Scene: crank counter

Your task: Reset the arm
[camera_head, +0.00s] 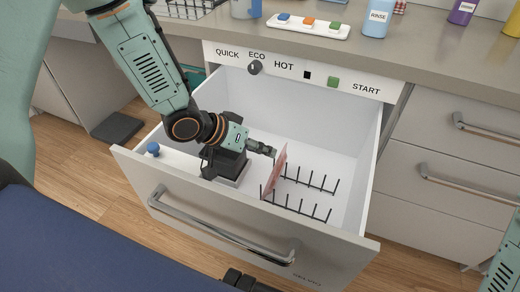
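My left arm reaches in from the left over the open drawer (350,238). My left gripper (265,149) is low inside the drawer, its dark tip close to the upper edge of a pink plate (275,172). The plate stands on edge, slightly tilted, in a black rack (310,182). I cannot tell whether the gripper touches the plate or how far its fingers are apart. A dark jointed piece at the bottom edge looks like part of my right gripper (245,281); most of it is cut off. Part of my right arm shows at the lower right.
The drawer has a blue cap (153,148) at its left and a long front handle (215,232). A panel with a knob (255,67) and a green button (333,82) is behind it. The counter holds a tray (307,27) of coloured tablets and a RINSE bottle (377,18).

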